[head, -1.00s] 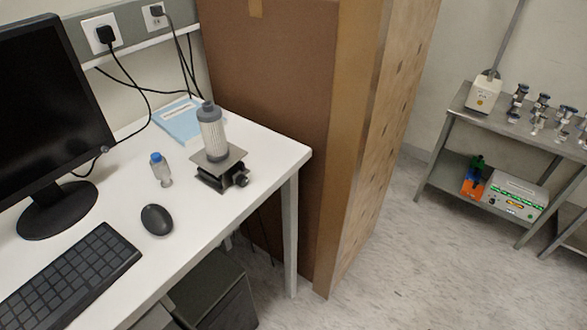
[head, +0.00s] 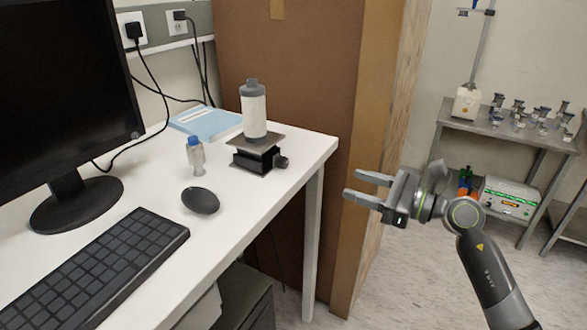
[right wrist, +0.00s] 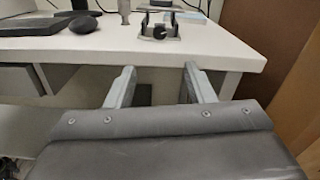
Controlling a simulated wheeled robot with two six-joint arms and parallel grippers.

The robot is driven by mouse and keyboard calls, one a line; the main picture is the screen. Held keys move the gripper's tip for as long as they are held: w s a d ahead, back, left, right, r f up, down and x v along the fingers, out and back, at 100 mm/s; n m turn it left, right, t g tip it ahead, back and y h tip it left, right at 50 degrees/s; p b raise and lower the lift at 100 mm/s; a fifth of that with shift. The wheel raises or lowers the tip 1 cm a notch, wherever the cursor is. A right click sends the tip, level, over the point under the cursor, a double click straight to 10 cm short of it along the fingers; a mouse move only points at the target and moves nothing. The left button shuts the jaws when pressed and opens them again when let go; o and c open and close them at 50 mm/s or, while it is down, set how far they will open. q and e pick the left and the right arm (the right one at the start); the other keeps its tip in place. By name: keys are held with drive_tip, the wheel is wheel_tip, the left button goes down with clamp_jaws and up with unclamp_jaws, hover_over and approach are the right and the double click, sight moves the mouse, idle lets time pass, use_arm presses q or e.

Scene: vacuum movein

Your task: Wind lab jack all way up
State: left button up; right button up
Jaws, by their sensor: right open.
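The lab jack (head: 257,155) stands low on the white desk near its right corner, with a black knob (head: 281,162) on its right side. A grey and white cylinder (head: 253,112) stands upright on its top plate. In the right wrist view the jack (right wrist: 158,28) is at the top centre, its knob facing the camera. My right gripper (head: 352,185) is open and empty, to the right of the desk and apart from the jack. Its two fingers (right wrist: 155,88) show spread in the right wrist view, pointing toward the desk edge. My left gripper is not in view.
A small blue-capped bottle (head: 195,155) and a mouse (head: 200,200) stand left of the jack. A keyboard (head: 95,265) and monitor (head: 65,90) are farther left, a blue booklet (head: 206,122) behind. A tall cardboard box (head: 290,75) stands beside the desk. A steel table (head: 470,127) is at right.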

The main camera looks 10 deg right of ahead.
sight(286, 163)
use_arm(q)
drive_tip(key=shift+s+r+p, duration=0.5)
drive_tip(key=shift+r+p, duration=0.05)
drive_tip(key=shift+p, duration=0.35)
use_arm(e)
drive_tip(key=x, duration=1.6)
drive_tip(key=shift+a+f, duration=0.1)
drive_tip(key=shift+a, duration=0.05)
drive_tip(key=c, duration=1)
drive_tip(key=shift+r+m+p, duration=0.2)
drive_tip(key=shift+m+p, duration=0.3)
drive_tip(key=shift+p, duration=0.1)
drive_tip(key=shift+m+p, duration=0.9)
drive_tip(key=shift+p, duration=0.05)
drive_tip(key=shift+f+m+p, duration=0.15)
drive_tip(key=shift+m+p, duration=0.35)
drive_tip(key=shift+m, duration=0.3)
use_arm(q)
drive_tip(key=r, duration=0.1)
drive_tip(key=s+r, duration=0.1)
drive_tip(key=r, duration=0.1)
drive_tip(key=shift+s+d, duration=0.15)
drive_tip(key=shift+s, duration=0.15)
